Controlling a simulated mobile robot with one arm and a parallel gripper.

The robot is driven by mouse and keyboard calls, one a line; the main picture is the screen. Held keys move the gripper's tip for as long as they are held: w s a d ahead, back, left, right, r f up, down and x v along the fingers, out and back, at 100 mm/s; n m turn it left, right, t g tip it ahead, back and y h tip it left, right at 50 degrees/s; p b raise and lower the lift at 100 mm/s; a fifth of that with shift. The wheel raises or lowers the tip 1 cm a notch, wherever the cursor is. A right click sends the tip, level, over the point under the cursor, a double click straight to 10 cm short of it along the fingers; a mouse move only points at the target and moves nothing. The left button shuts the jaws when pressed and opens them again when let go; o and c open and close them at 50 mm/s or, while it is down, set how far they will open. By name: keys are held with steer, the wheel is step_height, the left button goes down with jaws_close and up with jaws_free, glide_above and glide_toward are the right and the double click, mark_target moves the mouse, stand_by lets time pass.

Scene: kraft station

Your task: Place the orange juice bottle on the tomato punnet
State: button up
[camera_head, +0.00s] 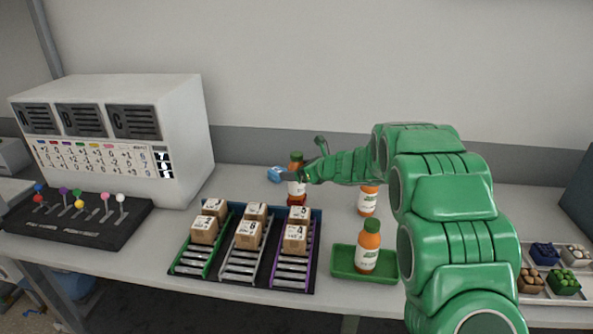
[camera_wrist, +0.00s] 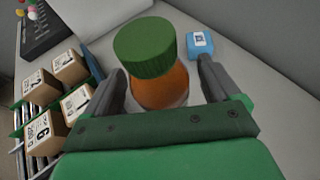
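The orange juice bottle (camera_head: 296,188), with a green cap, orange body and white label, stands upright at the back of the table. In the wrist view the bottle (camera_wrist: 160,82) is between the two grey fingers of my gripper (camera_wrist: 160,88). The fingers look open, with a narrow gap on each side of the bottle. My gripper (camera_head: 310,172) reaches the bottle from the right in the head view. A small red thing (camera_head: 297,201), possibly the tomato punnet, shows at the bottle's foot. I cannot tell exactly how they touch.
A blue box (camera_head: 276,174) lies behind left of the bottle. Racks (camera_head: 240,268) with several cartons stand in front. Several punnets (camera_head: 563,281) sit at right.

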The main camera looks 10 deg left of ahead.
steer(key=shift+r, duration=0.15)
steer(key=v, duration=1.2)
steer(key=s+r+n+g+h, duration=0.1)
steer(key=s+r+n+g, duration=0.15)
steer(key=s+n, duration=0.8)
steer(key=s+r+n+g+h, duration=0.1)
steer(key=s+n+g+h, duration=0.2)
steer(key=s, duration=1.4)
steer(key=s+d+n+g+h, duration=0.1)
steer(key=s+d+n+h, duration=0.1)
steer(key=s+d, duration=0.4)
steer(key=s+d+f+n+g+h, duration=0.1)
steer(key=s+d+n+h, duration=0.2)
steer(key=s, duration=0.9)
steer(key=s+d+f+n+g+h, duration=0.1)
steer(key=s+d+n+h, duration=0.1)
steer(key=s+d+n, duration=0.4)
steer(key=s+d, duration=0.2)
steer(key=s, duration=0.1)
steer(key=shift+s+d+h, duration=0.3)
steer(key=shift+s+d, duration=0.05)
steer(key=shift+s, duration=0.05)
steer(key=shift+o, duration=0.2)
